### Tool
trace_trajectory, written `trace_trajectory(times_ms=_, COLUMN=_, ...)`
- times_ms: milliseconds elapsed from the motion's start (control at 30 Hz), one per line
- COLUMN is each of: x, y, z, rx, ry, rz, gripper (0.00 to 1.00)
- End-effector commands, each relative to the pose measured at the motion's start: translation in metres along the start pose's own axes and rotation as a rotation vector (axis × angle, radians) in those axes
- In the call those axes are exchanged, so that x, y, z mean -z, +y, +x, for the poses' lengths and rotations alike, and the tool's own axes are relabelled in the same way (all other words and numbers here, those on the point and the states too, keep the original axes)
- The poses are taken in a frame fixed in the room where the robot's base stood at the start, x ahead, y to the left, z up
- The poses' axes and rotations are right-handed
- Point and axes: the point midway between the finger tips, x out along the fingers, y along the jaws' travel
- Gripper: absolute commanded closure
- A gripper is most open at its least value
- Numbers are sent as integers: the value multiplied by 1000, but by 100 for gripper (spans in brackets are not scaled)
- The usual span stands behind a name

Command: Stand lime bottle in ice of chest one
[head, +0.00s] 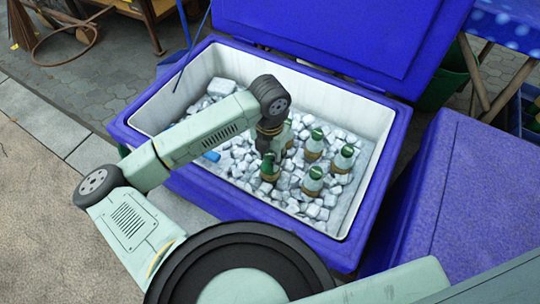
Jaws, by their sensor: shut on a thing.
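The blue chest (250,215) is open, with a white inner wall and ice cubes (232,165) inside. My gripper (267,152) points down into it, over the middle of the ice. It is shut on a green-topped bottle (270,169), which looks like the lime bottle. The bottle is roughly upright with its lower part at the ice. My wrist and fingers hide part of its top, and I cannot tell how deep it sits. No chest number shows.
Several green-capped bottles stand in the ice to the right, including a near one (312,181) and a right one (344,158). A blue item (212,156) lies left. The raised lid (340,35) is behind; another blue box (475,200) stands right.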

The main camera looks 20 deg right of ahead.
Motion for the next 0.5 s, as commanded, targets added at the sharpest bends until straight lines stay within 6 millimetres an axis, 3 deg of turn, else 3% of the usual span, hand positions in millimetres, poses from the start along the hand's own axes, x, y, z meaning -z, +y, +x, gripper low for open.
trace_trajectory(times_ms=500, x=0, y=0, z=9, rx=-1, ry=-1, rz=0, gripper=93)
